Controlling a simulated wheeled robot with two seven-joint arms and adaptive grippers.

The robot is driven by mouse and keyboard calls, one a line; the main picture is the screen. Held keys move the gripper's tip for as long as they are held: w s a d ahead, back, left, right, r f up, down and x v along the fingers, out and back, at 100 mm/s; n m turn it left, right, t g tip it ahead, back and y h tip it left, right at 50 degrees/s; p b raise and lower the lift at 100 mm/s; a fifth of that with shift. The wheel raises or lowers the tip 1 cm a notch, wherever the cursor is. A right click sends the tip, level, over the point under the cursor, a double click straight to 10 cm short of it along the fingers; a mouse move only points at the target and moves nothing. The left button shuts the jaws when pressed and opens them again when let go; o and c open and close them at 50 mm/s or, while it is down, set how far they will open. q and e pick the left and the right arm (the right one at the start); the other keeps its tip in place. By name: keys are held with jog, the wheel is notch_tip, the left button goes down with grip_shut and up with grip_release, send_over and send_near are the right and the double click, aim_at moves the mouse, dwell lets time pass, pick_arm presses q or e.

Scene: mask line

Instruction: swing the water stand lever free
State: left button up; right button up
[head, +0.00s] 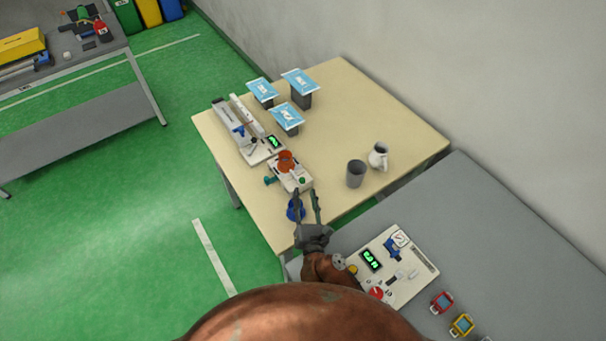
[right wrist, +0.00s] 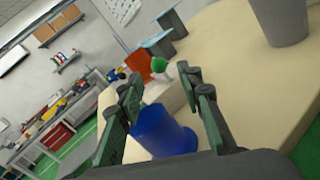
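The small white stand (head: 296,179) is on the beige table, with an orange-red round part (head: 286,160) on top, a teal valve-like piece (head: 269,181) at its left and a green knob (head: 303,181) near its front. The green knob (right wrist: 158,65) and orange part (right wrist: 137,63) also show in the right wrist view, ahead of the fingers. Which part is the lever is unclear. My right gripper (head: 307,198) is open, just in front of the stand. A blue cup-like piece (right wrist: 165,132) shows between its fingers; contact cannot be told. My left gripper is not in view.
A grey cup (head: 356,174) and a white jug (head: 378,156) stand right of the stand. A white device (head: 245,130) and several blue-topped stands are behind. A grey table (head: 480,230) with a white control panel (head: 405,285) is at the right. The wall bounds the right side.

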aim_at(303, 183)
jog(key=w, duration=0.4)
jog(key=w+a, duration=0.1)
jog(key=w, duration=0.1)
jog(key=shift+w, duration=0.35)
grip_shut()
